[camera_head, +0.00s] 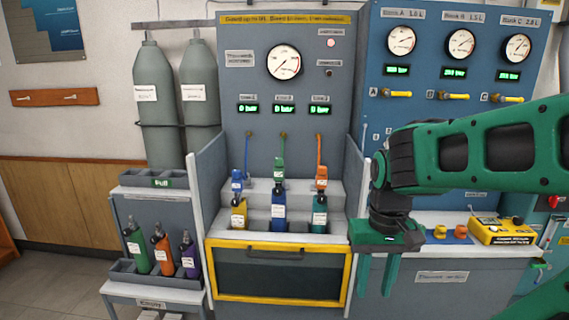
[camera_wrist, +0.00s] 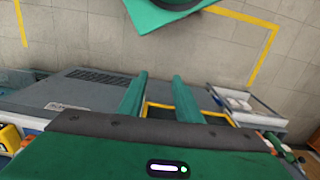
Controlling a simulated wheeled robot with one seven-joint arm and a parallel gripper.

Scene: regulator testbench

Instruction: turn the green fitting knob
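The green fitting knob (camera_head: 280,173) stands upright above a blue cylinder (camera_head: 279,212) in the middle slot of the bench, below a green hose. A blue fitting (camera_head: 237,178) is on its left and an orange fitting (camera_head: 321,178) on its right. My gripper (camera_head: 376,290) hangs to the right of the bench and nearer the camera, fingers down and apart, with nothing between them. In the wrist view my gripper (camera_wrist: 157,82) also shows two separate green fingers. The green fitting cannot be made out in the wrist view.
A yellow-framed door (camera_head: 279,269) closes the front below the slots. Grey side walls flank the slots, the right one (camera_head: 354,180) standing between fittings and arm. A rack (camera_head: 155,272) of spare cylinders is at left. A yellow device (camera_head: 500,232) lies on the right counter.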

